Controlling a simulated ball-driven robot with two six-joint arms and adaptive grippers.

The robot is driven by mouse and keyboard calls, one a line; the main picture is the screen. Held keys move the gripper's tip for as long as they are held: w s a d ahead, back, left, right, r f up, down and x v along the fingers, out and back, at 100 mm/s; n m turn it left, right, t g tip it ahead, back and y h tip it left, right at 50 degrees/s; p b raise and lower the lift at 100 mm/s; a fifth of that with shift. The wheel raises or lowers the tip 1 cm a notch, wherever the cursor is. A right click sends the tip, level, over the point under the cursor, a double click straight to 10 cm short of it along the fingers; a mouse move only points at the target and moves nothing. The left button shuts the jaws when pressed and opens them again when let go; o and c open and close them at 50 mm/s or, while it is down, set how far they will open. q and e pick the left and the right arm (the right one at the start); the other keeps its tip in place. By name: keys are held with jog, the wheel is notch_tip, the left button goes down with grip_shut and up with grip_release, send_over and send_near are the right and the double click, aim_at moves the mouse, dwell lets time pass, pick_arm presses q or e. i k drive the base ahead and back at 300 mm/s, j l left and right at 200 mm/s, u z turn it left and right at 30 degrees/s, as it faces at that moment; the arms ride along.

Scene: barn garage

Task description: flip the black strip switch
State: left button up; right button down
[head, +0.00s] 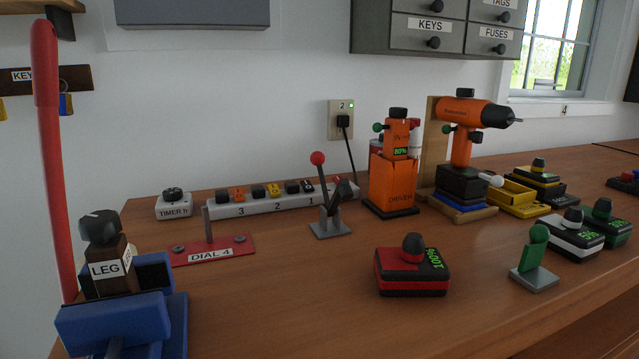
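A white power strip (262,204) lies at the back of the wooden bench against the wall, with labels 3, 2 and 1 along its front. Small pieces sit in a row on its top: a black one (221,197) at the left end, an orange one (237,194), yellow and black ones in the middle, and black ones (292,187) toward the right. They are too small to tell which black piece is the strip switch or how it is set. A lever stand partly covers the strip's right end. Neither gripper is in view.
A blue vise (120,325) is front left.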

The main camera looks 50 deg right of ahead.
aim_at(306, 186)
jog(key=k+l, duration=0.2)
jog(key=k, duration=0.2)
jog(key=k+l, duration=0.2)
jog(key=k, duration=0.2)
jog(key=k+l, duration=0.25)
jog(key=k, duration=0.2)
